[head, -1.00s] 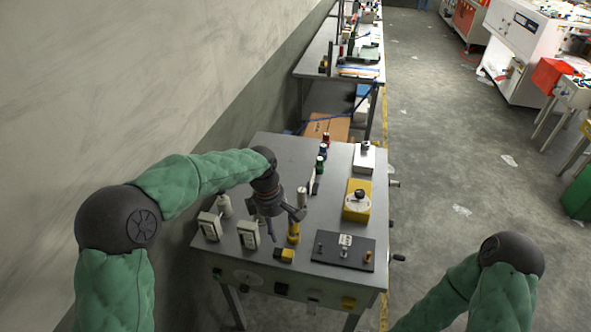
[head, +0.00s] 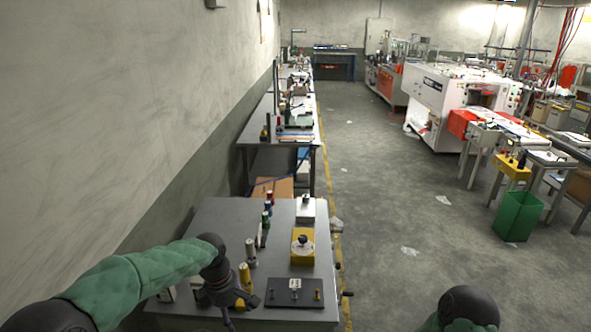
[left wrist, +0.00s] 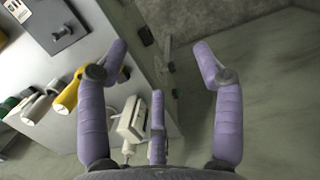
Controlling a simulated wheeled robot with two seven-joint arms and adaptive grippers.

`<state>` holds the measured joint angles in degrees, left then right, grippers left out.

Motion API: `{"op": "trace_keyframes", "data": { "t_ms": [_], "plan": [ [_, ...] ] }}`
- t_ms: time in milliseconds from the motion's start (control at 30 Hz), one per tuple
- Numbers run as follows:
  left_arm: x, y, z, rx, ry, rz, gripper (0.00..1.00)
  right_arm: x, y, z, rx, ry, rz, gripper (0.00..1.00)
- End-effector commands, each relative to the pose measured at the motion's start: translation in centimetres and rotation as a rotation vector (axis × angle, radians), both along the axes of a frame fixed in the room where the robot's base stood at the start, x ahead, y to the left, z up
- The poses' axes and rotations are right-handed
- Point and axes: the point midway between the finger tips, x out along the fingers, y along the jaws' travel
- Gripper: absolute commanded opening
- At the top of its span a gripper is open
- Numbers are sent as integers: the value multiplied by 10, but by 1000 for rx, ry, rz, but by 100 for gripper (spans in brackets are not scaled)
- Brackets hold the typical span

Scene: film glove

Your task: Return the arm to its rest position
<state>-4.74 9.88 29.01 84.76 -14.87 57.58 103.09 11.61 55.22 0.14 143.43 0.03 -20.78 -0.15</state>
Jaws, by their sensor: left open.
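My left gripper (head: 232,308) is over the near left part of the grey workbench (head: 222,222) in the head view. It also shows in the left wrist view (left wrist: 159,50), with its purple-looking fingers spread and nothing between them. The green-covered left arm (head: 140,270) reaches in from the left. Below the fingers in the left wrist view are a white instrument box (left wrist: 132,118) and a yellow cylinder (left wrist: 68,97). Only a dark joint and a bit of green sleeve of my right arm (head: 468,306) show at the bottom; its gripper is out of view.
On the bench are a black plate (head: 280,298), a yellow box with a black knob (head: 303,250), a white box (head: 306,210) and upright cylinders. A wall (head: 130,110) borders the left. Open floor (head: 390,220) lies to the right, with a green bin (head: 518,215) farther out.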

Motion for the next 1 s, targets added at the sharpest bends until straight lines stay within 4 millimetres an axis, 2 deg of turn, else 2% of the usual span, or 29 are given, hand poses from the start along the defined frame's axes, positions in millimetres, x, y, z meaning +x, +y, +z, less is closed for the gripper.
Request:
{"op": "trace_keyframes", "data": {
  "t_ms": [67,267,567,767,867,1000],
  "plan": [
    [0,0,0,0,0,0,67,0,0,0,0,0,0,64],
    [-2,-5,-21,-14,-4,-64,67,0,0,-1,0,0,0,64],
    [-10,-15,-66,-50,-21,-205,67,0,0,-4,0,0,0,64],
    [-23,-25,-113,-88,-45,-352,67,0,0,-7,0,0,0,64],
    [-36,-32,-146,-113,-67,-454,67,0,0,-9,0,0,0,64],
    [-64,-43,-198,-151,-113,-626,67,0,0,-13,0,0,0,64]
  ]
}}
